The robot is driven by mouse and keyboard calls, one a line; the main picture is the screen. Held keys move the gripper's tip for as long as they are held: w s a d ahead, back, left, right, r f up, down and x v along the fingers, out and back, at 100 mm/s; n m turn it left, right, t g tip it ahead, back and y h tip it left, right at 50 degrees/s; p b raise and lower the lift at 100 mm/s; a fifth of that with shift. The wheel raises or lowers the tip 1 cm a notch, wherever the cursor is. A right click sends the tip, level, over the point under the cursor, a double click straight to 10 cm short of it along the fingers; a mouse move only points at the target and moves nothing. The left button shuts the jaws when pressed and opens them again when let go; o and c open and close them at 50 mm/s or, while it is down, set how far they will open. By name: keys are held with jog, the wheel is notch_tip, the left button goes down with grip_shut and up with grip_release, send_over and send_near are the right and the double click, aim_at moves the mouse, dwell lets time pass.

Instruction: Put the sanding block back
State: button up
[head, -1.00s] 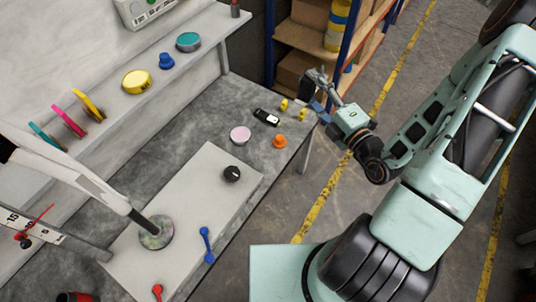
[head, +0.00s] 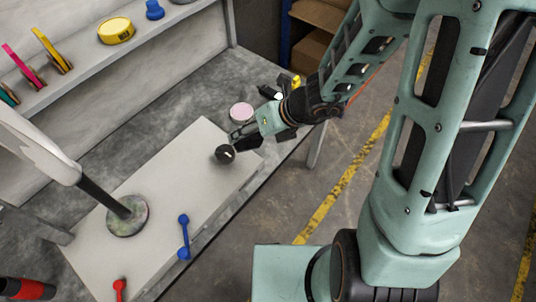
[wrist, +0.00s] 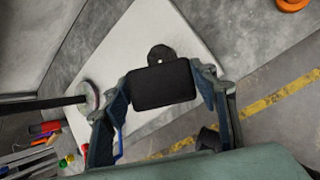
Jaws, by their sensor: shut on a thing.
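My gripper (head: 243,142) is over the far right part of the pale board (head: 165,180) on the workbench. In the wrist view my gripper (wrist: 163,88) is shut on a dark rectangular block (wrist: 163,84), which looks like the sanding block. The fingers press on its left and right sides. A black round knob-like piece (head: 224,154) lies on the board beside the gripper; it also shows just beyond the block in the wrist view (wrist: 160,53). The gap between block and board cannot be judged. In the head view the block is mostly hidden by my gripper.
A rod ending in a round disc (head: 128,217) reaches down to the board's left part. A blue double-ended piece (head: 183,237) and a red one (head: 119,288) lie near the front edge. A pink disc (head: 241,112) sits behind my gripper.

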jog(key=f+n+b, duration=0.1)
jog(key=f, duration=0.1)
jog(key=f+n+h+b, duration=0.1)
jog(key=f+b, duration=0.1)
jog(key=s+f+n+b, duration=0.1)
jog(key=shift+f+n+h, duration=0.3)
jog(key=shift+f+n, duration=0.1)
jog(key=n+b, duration=0.1)
jog(key=b, duration=0.3)
send_over(268, 145)
jog(key=shift+t, duration=0.3)
jog(key=f, duration=0.9)
jog(key=shift+s+f, duration=0.25)
jog(key=shift+s, duration=0.05)
jog(key=shift+w+f+b, duration=0.2)
jog(key=shift+f+b, duration=0.25)
jog(key=shift+f, duration=0.55)
jog(key=shift+w+f+b, duration=0.15)
jog(key=shift+f+b, duration=0.3)
jog(key=shift+f, duration=0.55)
jog(key=shift+f, duration=0.15)
jog(key=o, duration=1)
